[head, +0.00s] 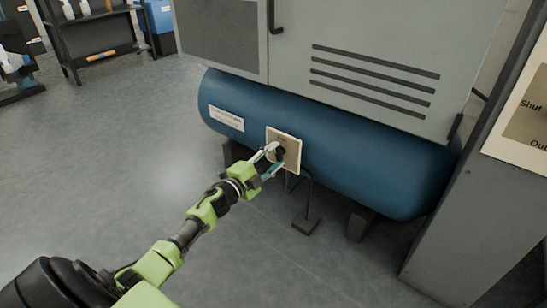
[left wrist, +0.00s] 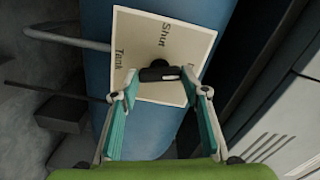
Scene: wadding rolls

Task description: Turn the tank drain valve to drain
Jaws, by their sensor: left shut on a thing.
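The blue tank (head: 345,155) lies under the grey cabinet, with a cream valve plate (head: 293,138) on its front. In the left wrist view the plate (left wrist: 190,40) reads "Shut" and "Tank"; its other lettering is hidden. The black valve handle (left wrist: 159,74) lies crosswise in the picture at the plate's middle. My left gripper (head: 272,160) reaches the plate from the lower left. In the left wrist view its teal fingers (left wrist: 160,92) are on either side of the handle, shut on it. My right gripper is not in view.
A drain pipe (head: 306,195) comes down below the plate to a foot on the floor. A grey post (head: 440,225) with a "Shut"/"Out" sign (head: 525,120) stands at the right.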

